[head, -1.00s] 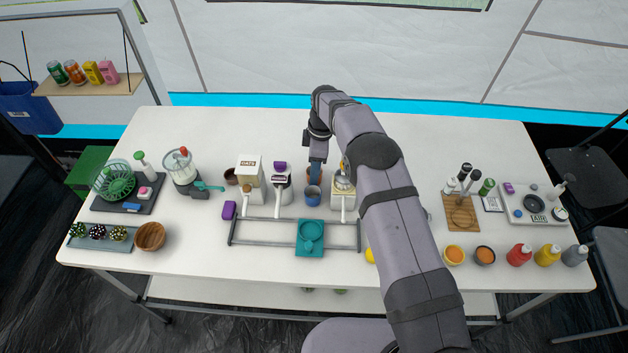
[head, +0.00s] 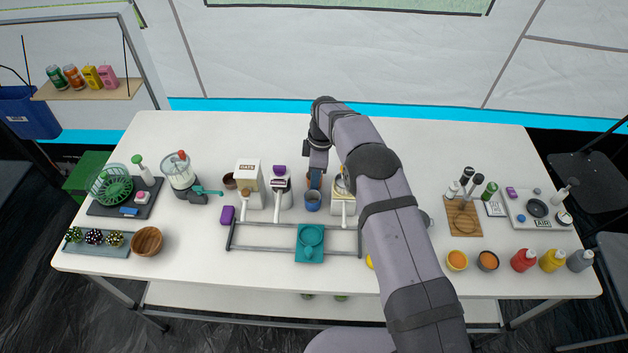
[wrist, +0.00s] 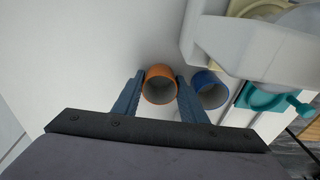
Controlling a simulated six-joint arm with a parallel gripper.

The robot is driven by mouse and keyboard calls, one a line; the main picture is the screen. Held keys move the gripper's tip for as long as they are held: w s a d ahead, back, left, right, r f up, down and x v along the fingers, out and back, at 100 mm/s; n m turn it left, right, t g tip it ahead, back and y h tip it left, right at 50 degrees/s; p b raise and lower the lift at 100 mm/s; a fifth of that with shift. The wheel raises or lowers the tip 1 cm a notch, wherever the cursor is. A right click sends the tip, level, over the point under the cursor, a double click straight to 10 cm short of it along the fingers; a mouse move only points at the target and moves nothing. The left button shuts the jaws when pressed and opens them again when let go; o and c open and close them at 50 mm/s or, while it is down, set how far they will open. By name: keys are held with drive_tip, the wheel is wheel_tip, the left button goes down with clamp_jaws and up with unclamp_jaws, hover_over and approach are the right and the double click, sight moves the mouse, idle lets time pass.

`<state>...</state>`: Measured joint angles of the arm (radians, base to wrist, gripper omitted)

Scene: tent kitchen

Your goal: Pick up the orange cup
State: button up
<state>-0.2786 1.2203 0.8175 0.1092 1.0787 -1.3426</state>
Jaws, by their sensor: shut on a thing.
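The orange cup (wrist: 159,85) sits between the two fingers of my gripper (wrist: 160,98) in the wrist view. The fingers are shut on its sides, and I look down into its open, empty-looking mouth. In the head view the orange cup (head: 311,179) is mostly hidden behind my gripper (head: 316,172) and the blue cup. I cannot tell whether its base touches the table.
The blue cup (head: 312,201) stands close beside it, also in the wrist view (wrist: 209,89). White dispensers stand on both sides, one with a purple top (head: 280,183). A teal piece (head: 310,242) sits on a grey rail frame in front. The table behind is clear.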

wheel_tip(320, 180, up, 9)
drive_tip(key=p, duration=0.5)
idle(0.3)
